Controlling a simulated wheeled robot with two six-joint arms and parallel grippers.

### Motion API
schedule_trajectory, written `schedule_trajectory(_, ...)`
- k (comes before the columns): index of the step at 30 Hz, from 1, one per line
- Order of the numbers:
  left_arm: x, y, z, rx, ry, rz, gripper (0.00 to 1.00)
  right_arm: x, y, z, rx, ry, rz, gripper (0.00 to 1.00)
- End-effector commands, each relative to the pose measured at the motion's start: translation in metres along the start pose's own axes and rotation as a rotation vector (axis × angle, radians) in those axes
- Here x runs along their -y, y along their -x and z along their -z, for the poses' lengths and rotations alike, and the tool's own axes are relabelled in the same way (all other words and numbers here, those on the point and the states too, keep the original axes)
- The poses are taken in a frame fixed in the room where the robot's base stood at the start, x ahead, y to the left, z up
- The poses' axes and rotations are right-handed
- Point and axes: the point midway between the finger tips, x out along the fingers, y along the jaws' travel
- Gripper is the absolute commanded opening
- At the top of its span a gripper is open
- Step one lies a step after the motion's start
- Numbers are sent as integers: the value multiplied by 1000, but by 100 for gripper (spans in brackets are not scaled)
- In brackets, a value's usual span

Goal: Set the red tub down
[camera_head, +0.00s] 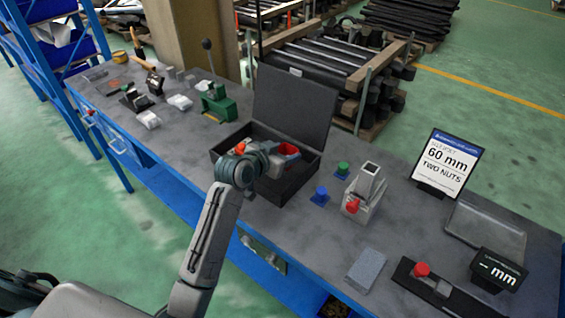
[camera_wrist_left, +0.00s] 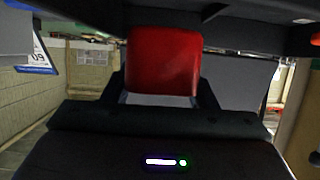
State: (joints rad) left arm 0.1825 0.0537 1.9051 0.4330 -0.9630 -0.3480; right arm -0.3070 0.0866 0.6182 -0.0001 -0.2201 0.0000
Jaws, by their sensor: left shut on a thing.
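The red tub (camera_head: 290,149) is at the open black case in the head view, partly hidden behind my left gripper (camera_head: 278,157). In the left wrist view, the red tub (camera_wrist_left: 163,62) fills the space between the fingers of my left gripper (camera_wrist_left: 163,92). The left gripper is shut on the tub. The tub's underside is hidden, so I cannot tell whether it touches the case floor. My right gripper is not in view.
The black case (camera_head: 295,103) has its lid raised at the back. Blue (camera_head: 320,196) and green (camera_head: 342,170) pieces and a grey fixture (camera_head: 364,195) stand to its right. A sign (camera_head: 446,163) reads 60 mm, two nuts. The grey bench (camera_head: 290,222) is bare in front.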

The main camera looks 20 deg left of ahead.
Motion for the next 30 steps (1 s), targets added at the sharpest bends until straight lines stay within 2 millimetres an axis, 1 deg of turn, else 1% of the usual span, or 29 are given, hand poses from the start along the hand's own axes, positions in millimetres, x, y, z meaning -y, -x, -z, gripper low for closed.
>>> schedule_trajectory(4, 0, -5, -12, 1, 1, 1, 29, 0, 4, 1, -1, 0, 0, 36)
schedule_trajectory(10, 0, -15, -37, 1, 0, 1, 29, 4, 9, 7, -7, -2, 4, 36)
schedule_trajectory(16, 0, -17, -41, -2, 0, 1, 29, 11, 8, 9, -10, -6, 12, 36)
schedule_trajectory(23, 0, -19, -45, -1, 0, 1, 29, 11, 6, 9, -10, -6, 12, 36)
schedule_trajectory(24, 0, -18, -44, -1, 0, 1, 60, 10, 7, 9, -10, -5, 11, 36)
schedule_trajectory(26, 0, -18, -44, -1, 0, 1, 72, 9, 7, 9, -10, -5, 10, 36)
schedule_trajectory(27, 0, -18, -44, -1, 0, 1, 74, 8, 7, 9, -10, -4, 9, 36)
schedule_trajectory(30, 0, -18, -44, -1, 0, 1, 74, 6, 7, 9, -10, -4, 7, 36)
